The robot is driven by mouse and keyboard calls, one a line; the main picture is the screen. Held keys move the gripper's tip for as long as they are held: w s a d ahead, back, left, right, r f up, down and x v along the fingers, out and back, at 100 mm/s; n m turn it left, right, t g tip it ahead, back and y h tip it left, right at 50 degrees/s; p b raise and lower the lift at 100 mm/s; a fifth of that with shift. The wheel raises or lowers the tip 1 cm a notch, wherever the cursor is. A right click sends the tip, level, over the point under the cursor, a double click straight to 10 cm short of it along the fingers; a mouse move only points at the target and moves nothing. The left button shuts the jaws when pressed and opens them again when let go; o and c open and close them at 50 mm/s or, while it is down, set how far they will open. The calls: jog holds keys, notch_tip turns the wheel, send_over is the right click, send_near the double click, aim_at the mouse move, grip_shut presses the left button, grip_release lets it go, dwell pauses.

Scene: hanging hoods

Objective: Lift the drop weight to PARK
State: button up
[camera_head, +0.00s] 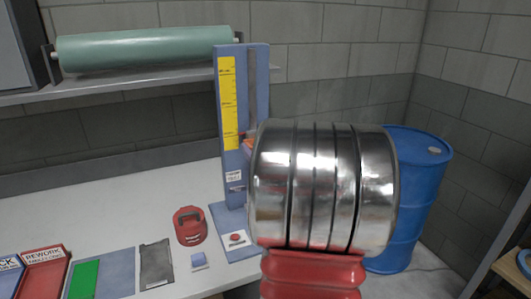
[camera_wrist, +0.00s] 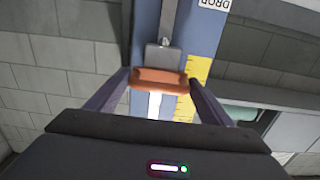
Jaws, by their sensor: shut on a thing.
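The drop tester is a blue upright column (camera_head: 230,120) with a yellow scale (camera_head: 228,100) and a vertical slot. In the wrist view, the drop weight shows as a grey block (camera_wrist: 163,56) with an orange grip (camera_wrist: 160,78), in front of the column. My gripper (camera_wrist: 159,80) has its two fingers at the ends of the orange grip and is shut on it. In the head view, only a sliver of orange (camera_head: 248,143) shows near the scale's lower end; my silver arm hides the rest. I cannot read a PARK mark.
A red padlock-shaped object (camera_head: 190,226), a dark pouch (camera_head: 156,263) and a red REWORK tray (camera_head: 42,270) lie on the white bench (camera_head: 120,220). A green roll (camera_head: 145,50) rests on the shelf. A blue drum (camera_head: 417,190) stands behind my arm.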

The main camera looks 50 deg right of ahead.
jog(key=shift+a+r, duration=0.15)
jog(key=o, duration=1.2)
jog(key=v, duration=1.3)
jog(key=shift+s+a, duration=0.15)
jog(key=shift+s, duration=0.2)
